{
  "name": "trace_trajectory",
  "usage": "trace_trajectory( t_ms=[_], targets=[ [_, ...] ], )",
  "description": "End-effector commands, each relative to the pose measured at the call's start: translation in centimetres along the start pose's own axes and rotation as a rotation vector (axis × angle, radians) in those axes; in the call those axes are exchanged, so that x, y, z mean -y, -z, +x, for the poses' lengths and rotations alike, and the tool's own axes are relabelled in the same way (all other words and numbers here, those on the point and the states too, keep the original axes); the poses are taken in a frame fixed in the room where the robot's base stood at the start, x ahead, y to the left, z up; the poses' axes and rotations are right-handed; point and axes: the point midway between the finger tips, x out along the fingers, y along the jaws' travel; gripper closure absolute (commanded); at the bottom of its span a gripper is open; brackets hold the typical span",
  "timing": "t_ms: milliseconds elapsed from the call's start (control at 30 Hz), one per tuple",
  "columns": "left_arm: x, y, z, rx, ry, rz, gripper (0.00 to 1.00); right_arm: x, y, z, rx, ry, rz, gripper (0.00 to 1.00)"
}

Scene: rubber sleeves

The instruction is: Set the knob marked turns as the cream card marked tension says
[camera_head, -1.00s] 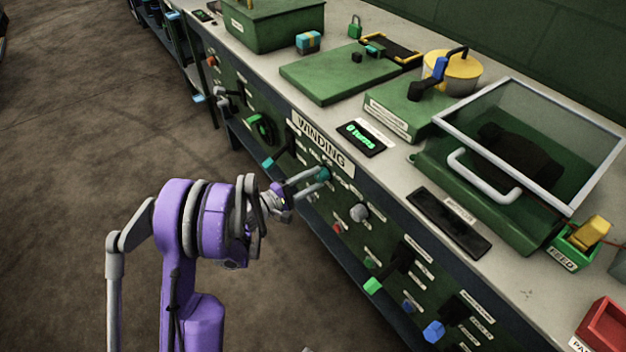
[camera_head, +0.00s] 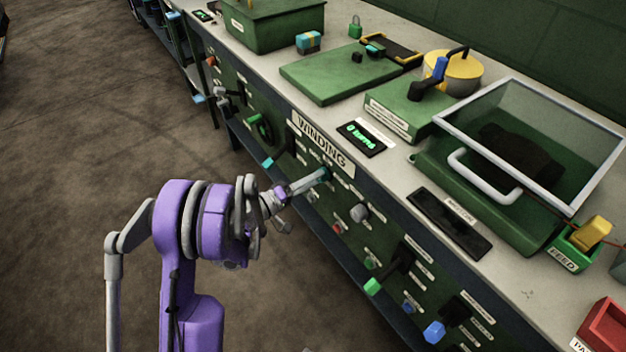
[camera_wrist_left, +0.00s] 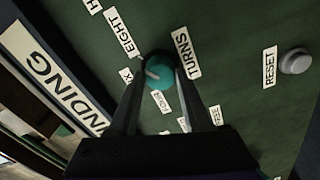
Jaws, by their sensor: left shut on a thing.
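The teal knob (camera_wrist_left: 160,72) sits beside the TURNS label (camera_wrist_left: 186,53) on the green panel in the left wrist view. My left gripper (camera_wrist_left: 158,78) is shut on it, one finger on each side. A pale mark on the knob's face lies toward the left, roughly on the side of a partly hidden label ending in X. A label EIGHT (camera_wrist_left: 119,33) is up and to the left; lower labels are partly covered by the fingers. In the head view the knob (camera_head: 326,173) is mostly hidden by my left gripper (camera_head: 321,176). I cannot make out a card marked tension.
A grey RESET button (camera_wrist_left: 296,61) is right of the knob. The WINDING plate (camera_head: 320,140) is above it. A counter (camera_head: 361,139) on the bench reads 0 turns. Other knobs and handles, some green and blue, stick out lower on the panel.

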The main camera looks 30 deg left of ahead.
Motion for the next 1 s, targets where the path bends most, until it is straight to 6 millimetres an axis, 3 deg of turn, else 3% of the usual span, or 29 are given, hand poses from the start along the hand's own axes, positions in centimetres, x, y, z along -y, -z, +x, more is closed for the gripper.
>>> trace_trajectory(
  t_ms=[533,567,700,1000],
  targets=[
    [0.01,0.05,-0.02,-0.001,0.0,0.026,1.0,0.0,0.0,0.0,0.0,0.0,0.0,0.28],
    [0.01,0.05,-0.02,-0.001,0.0,0.026,0.48,0.0,0.0,0.0,0.0,0.0,0.0,0.28],
    [0.0,0.04,-0.01,-0.001,0.0,0.026,0.23,0.0,0.0,0.0,0.0,0.0,0.0,0.28],
    [0.0,0.03,-0.09,-0.001,0.0,0.025,0.21,0.0,0.0,-0.01,0.0,0.0,0.0,0.28]
  ],
)
